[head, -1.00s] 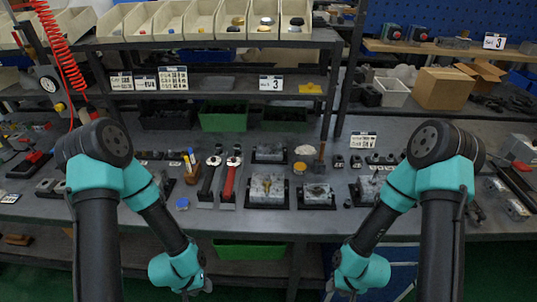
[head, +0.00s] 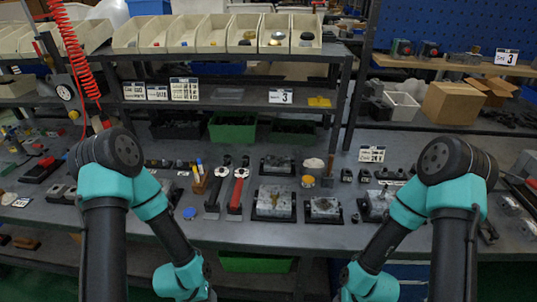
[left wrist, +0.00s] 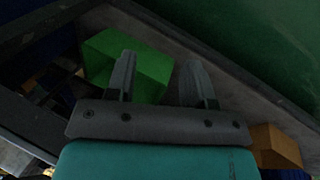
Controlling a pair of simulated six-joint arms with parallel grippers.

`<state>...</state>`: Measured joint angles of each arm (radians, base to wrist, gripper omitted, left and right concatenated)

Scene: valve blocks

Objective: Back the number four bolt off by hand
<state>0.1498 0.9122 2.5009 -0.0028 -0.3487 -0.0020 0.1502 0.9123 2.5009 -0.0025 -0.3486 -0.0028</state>
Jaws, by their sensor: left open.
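Several grey metal valve blocks sit in black holders on the bench, among them a front one (head: 274,202), one to its right (head: 324,208) and a smaller one behind (head: 277,164). Another block (head: 376,203) is partly hidden by my right arm. I cannot make out which bolt is number four. My left gripper is hidden low in the head view; in the left wrist view its two fingers (left wrist: 158,82) are apart and empty, pointing toward the lower shelf and floor. My right gripper is out of sight at the bottom edge of the head view.
Parts bins (head: 243,33) line the upper shelf. A green bin (left wrist: 150,70) sits below the bench.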

